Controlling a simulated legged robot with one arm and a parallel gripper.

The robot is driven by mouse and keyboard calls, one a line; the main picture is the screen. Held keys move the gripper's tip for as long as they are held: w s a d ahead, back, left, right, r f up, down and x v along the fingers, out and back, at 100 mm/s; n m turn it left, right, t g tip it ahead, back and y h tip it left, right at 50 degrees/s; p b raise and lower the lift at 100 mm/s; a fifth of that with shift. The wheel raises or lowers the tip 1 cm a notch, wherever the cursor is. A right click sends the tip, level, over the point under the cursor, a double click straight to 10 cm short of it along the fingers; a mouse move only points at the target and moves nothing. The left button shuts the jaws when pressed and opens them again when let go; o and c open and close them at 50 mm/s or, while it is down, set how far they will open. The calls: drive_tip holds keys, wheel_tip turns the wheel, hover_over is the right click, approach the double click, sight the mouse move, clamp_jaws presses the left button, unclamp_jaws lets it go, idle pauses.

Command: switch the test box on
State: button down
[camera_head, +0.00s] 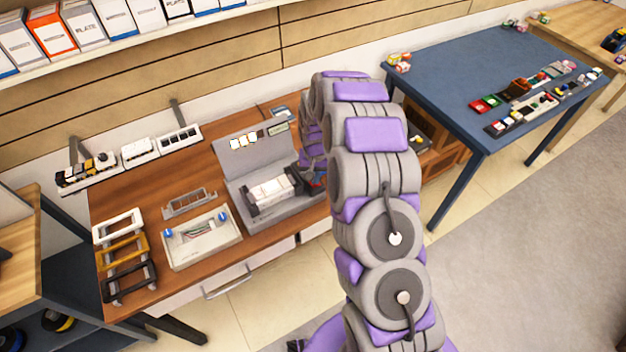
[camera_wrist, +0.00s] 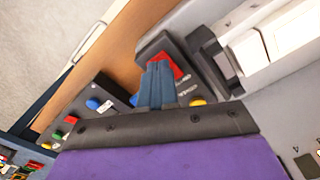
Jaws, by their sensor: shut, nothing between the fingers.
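The grey test box (camera_head: 238,160) stands on the wooden bench in the head view, with an upright back panel carrying small lit tiles and a display. A white module (camera_head: 272,190) lies in its black holder; it also shows in the wrist view (camera_wrist: 285,35). In the wrist view a red switch (camera_wrist: 180,72) with white markings sits in a black housing beside the holder. My gripper (camera_wrist: 158,66) is shut and empty, its blue fingertips over the red switch. I cannot tell whether they touch it. In the head view my arm hides part of the box's right side.
A tray with a blue-knobbed device (camera_head: 200,255) and several frames (camera_head: 122,250) lie left of the box on the bench (camera_head: 190,290). White modules (camera_head: 140,152) line the back. A blue table (camera_head: 450,75) with small parts stands right. Coloured buttons (camera_wrist: 92,103) show left in the wrist view.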

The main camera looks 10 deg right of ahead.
drive_tip(key=shift+r+p, duration=0.75)
drive_tip(key=shift+r, duration=2.15)
drive_tip(key=s+r+n+g+b, duration=0.1)
drive_tip(key=s+r, duration=0.9)
drive_tip(key=s, duration=0.3)
drive_tip(key=s+r+n, duration=0.1)
drive_tip(key=s+r, duration=0.9)
drive_tip(key=s, duration=1.9)
drive_tip(key=shift+r+g+b, duration=0.4)
drive_tip(key=shift+b, duration=0.05)
